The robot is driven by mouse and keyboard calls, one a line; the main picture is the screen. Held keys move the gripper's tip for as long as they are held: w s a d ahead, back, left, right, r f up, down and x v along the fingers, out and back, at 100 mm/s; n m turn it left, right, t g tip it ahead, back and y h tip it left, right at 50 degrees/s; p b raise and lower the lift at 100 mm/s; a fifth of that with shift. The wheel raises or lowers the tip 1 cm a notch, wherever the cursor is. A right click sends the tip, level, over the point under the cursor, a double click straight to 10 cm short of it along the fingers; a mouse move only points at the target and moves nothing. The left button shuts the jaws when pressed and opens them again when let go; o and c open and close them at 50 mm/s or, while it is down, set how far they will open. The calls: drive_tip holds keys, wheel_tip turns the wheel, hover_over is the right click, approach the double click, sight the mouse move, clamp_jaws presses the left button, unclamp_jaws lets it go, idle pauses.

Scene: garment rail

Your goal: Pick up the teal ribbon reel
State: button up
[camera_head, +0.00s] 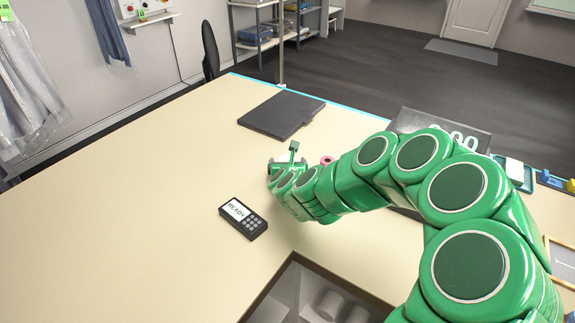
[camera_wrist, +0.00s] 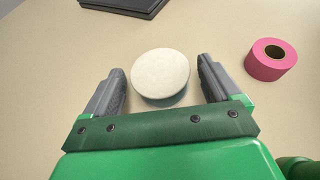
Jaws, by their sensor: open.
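A round reel (camera_wrist: 160,73) with a pale cream top and a thin dull-teal side shows in the wrist view; it looks like the teal ribbon reel. It lies flat on the cream table. My gripper (camera_wrist: 161,65) is open, with one grey finger to the left of the reel and one to its right. Gaps show between the reel and both fingers.
A pink reel (camera_wrist: 271,59) lies to the right of my right finger; it peeks out behind my arm in the head view (camera_head: 327,160). A dark flat slab (camera_head: 282,114) lies beyond. A black keypad device (camera_head: 243,217) reading READY lies nearer. The table's left side is clear.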

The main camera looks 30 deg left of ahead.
drive_tip(key=c, duration=1)
drive_tip(key=shift+r, duration=0.1)
